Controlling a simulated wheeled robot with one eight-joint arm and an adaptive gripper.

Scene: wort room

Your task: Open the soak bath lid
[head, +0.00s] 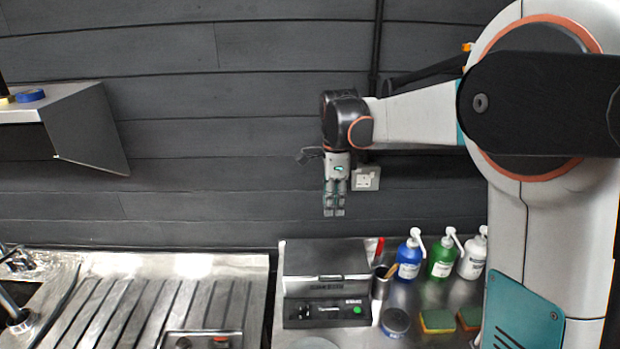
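The soak bath is most likely the steel box on the counter. Its lid (326,257) is down over the box, with a dark label and a small handle on its front edge. Below the lid is a dark front panel (340,312) with a green round button or light. My gripper (334,213) points straight down in the air above the box, well clear of the lid, with nothing visible in it. Its fingers look close together, but from this angle I cannot tell whether they are shut.
Blue (409,258), green (441,257) and white (473,257) pump bottles stand right of the box. A steel cup (381,284), a round tin (395,322) and two sponges (437,320) sit nearby. A ribbed drainboard (150,300) lies left. A steel hood (90,125) juts out upper left.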

